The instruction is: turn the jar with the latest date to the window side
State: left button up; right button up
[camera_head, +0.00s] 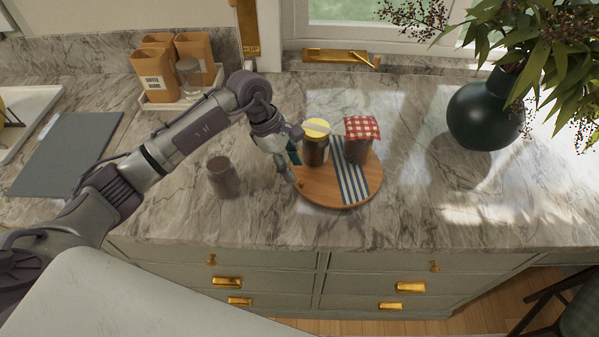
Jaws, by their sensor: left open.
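A jar with a yellow lid (316,146) stands on a round wooden board (325,195). A second jar with a red-and-white checked cloth cover (360,130) stands to its right on the same board. I cannot read any date on either jar. My left gripper (293,158) is open at the left side of the yellow-lidded jar, above the board's left edge; whether it touches the jar I cannot tell. Part of that jar is hidden by the gripper. A dark jar or cup (222,177) stands alone on the counter, left of the board. My right gripper is not in view.
A blue-striped cloth (349,180) lies across the board. A dark round vase (486,116) with leafy branches stands at the right, near the window (345,12). Orange canisters (153,77) and a glass stand on a tray behind my arm.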

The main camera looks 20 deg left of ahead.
aim_at(301, 181)
pick_arm(q)
jog(key=shift+p+x, duration=0.5)
jog(key=shift+x, duration=1.95)
grip_shut()
